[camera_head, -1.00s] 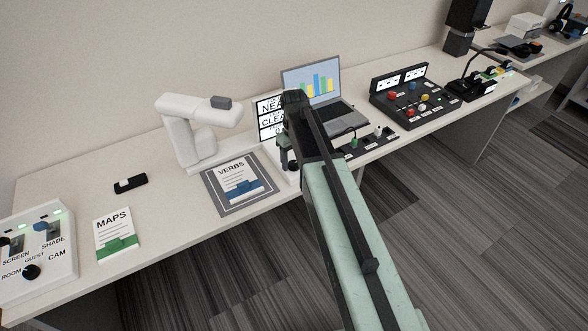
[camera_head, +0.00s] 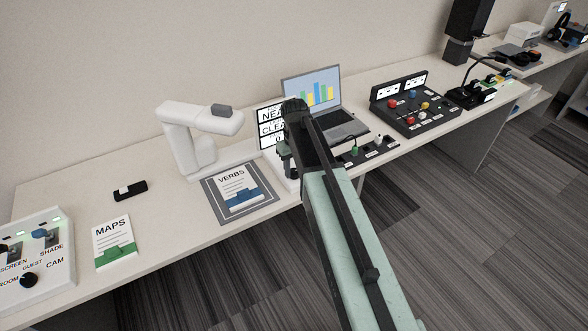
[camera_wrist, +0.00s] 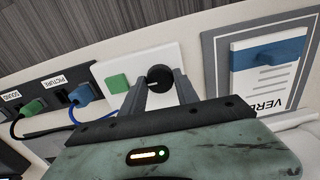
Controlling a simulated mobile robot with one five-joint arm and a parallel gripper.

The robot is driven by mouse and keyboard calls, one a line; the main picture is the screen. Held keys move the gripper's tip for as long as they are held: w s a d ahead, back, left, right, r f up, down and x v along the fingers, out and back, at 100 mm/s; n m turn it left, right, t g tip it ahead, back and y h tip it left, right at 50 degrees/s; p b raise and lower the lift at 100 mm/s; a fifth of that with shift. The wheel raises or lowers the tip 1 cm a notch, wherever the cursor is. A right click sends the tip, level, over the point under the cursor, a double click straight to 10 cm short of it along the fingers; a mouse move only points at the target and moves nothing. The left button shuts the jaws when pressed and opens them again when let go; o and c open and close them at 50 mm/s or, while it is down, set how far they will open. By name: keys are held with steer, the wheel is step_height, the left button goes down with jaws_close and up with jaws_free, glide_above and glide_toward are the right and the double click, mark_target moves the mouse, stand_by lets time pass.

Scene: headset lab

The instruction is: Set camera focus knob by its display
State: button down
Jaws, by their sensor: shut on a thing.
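The focus display (camera_head: 268,128) is a white panel with stacked rows in the head view. Its rows begin "NEA", "CLEA" and a last one I cannot read. My arm covers its right part. The black knob (camera_wrist: 159,75) shows in the wrist view on a white base plate (camera_wrist: 190,52), beside a green square (camera_wrist: 117,84). My gripper (camera_wrist: 160,86) is shut on the knob, with one finger on either side. A short light mark shows on the knob. In the head view my gripper (camera_head: 287,165) hides the knob.
A white camera arm (camera_head: 195,135) and the VERBS sheet on a grey mat (camera_head: 266,200) stand left of the display. A laptop (camera_head: 345,129) is behind my arm. A plug strip (camera_head: 381,150) with green and white plugs and a button console (camera_head: 425,120) lie right.

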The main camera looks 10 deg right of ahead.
mark_target(294, 171)
steer(key=m, duration=0.6)
steer(key=shift+m, duration=0.3)
stand_by(0.4)
steer(key=c, duration=0.9)
jaws_free()
step_height(294, 171, up, 8)
steer(key=p, duration=0.8)
steer(key=shift+f, duration=0.15)
